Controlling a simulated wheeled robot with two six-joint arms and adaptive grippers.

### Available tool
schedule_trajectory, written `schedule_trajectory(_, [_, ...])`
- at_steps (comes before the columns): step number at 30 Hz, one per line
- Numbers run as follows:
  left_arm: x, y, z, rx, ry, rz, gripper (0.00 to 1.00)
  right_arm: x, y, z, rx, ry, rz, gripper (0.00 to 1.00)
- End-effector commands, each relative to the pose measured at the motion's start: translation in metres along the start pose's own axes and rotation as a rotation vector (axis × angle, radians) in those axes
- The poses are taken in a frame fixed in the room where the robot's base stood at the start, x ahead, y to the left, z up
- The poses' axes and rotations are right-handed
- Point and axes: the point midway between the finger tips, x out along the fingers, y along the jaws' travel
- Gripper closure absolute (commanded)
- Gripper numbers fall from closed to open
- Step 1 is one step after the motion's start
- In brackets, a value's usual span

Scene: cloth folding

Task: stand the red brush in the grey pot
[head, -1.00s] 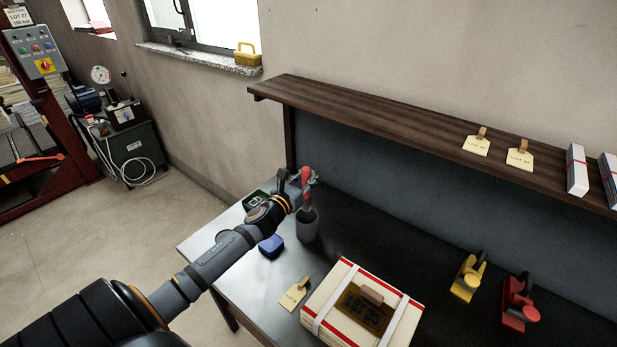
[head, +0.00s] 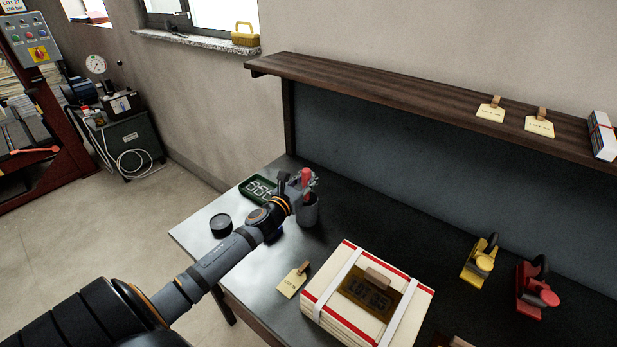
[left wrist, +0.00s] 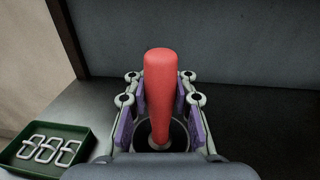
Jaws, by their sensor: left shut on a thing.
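The red brush (head: 306,178) is upright in my left gripper (head: 305,186), its red handle pointing up. In the left wrist view the red handle (left wrist: 160,85) stands between the purple-padded fingers of the left gripper (left wrist: 160,112), which are shut on it. The grey pot (head: 309,211) stands on the table directly below the gripper. The pot's round opening (left wrist: 178,134) surrounds the lower part of the brush in the left wrist view. The brush's lower end is hidden, so I cannot tell whether it touches the bottom. My right gripper is not in view.
A green tray with metal links (head: 258,188) and a black round tin (head: 221,226) lie left of the pot. A strapped box (head: 328,313) and a tag (head: 292,281) are in front. Yellow (head: 479,262) and red (head: 535,288) tools stand right. A shelf (head: 400,95) overhangs behind.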

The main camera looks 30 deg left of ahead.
Motion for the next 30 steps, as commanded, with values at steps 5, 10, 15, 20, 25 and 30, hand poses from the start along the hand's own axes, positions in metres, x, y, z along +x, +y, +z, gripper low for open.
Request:
schedule_trajectory(5, [0.0001,0.0,-0.0029,0.0,-0.001,0.0,1.0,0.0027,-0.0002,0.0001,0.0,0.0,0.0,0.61])
schedule_trajectory(10, [0.0001,0.0,-0.0025,0.0,0.0,0.0,0.79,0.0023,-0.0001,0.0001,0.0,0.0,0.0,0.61])
schedule_trajectory(15, [0.0001,0.0001,-0.0026,0.0,0.0,0.0,0.56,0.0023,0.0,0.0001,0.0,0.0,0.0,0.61])
schedule_trajectory(20, [0.0001,0.0001,-0.0027,0.0,0.0,0.0,0.49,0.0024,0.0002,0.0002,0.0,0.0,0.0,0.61])
schedule_trajectory(25, [-0.0001,0.0002,-0.003,0.001,0.0,0.0,0.49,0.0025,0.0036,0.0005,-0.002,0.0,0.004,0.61])
schedule_trajectory(30, [-0.0079,0.0013,-0.0045,0.006,0.006,0.002,0.49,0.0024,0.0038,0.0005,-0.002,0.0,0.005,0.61])
